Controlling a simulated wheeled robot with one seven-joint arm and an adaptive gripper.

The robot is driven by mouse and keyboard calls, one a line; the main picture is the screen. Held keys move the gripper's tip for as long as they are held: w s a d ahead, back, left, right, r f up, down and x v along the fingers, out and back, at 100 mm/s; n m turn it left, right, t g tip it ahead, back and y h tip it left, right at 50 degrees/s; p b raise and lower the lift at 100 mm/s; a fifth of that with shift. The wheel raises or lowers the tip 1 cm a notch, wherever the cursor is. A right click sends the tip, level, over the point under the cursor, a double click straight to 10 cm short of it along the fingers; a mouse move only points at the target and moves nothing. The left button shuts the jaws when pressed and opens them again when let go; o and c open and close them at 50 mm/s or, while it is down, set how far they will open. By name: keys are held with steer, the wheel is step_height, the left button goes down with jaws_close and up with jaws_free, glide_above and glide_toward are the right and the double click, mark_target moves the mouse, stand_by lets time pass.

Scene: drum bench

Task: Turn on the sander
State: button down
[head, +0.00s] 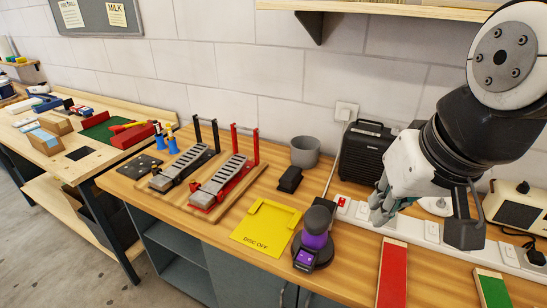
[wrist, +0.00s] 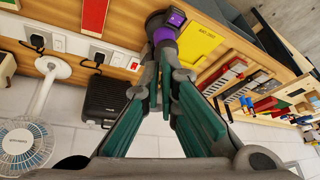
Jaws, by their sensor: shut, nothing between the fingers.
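The sander (head: 316,240) is a black and purple tool standing upright on the wooden bench, with a small lit purple panel low on its front. It also shows at the top of the wrist view (wrist: 163,32), just beyond my fingertips. My gripper (head: 376,212) is shut and empty, pointing down over the white power strip, to the right of the sander and apart from it. Its green-padded fingers converge in the wrist view (wrist: 162,80). A red switch (head: 342,201) sits on the strip's left end, left of my gripper. The gripper hides part of the strip.
A yellow mat (head: 262,238) marked DISC OFF lies left of the sander. Behind are a grey pot (head: 305,151) and a black case (head: 366,152). Red (head: 393,275) and green (head: 492,288) boards lie at the right front. Clamp stands (head: 222,184) fill the left.

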steer(key=w+a+f+m+g, duration=0.25)
steer(key=w+f, duration=0.35)
steer(key=w, duration=0.4)
steer(key=m+g, duration=0.2)
steer(key=m, duration=0.1)
glide_above(298, 255)
steer(key=d, duration=0.2)
step_height(298, 255, down, 9)
steer(key=shift+s+y, duration=0.3)
steer(key=shift+y, duration=0.1)
steer(key=f, duration=0.4)
steer(key=a+f, duration=0.1)
steer(key=f, duration=0.3)
steer(key=f+p, duration=0.1)
steer(key=f, duration=0.3)
steer(key=shift+w+a+f, duration=0.15)
steer(key=shift+w+f, duration=0.2)
steer(key=shift+w+a+f, duration=0.1)
steer(key=shift+f, duration=0.5)
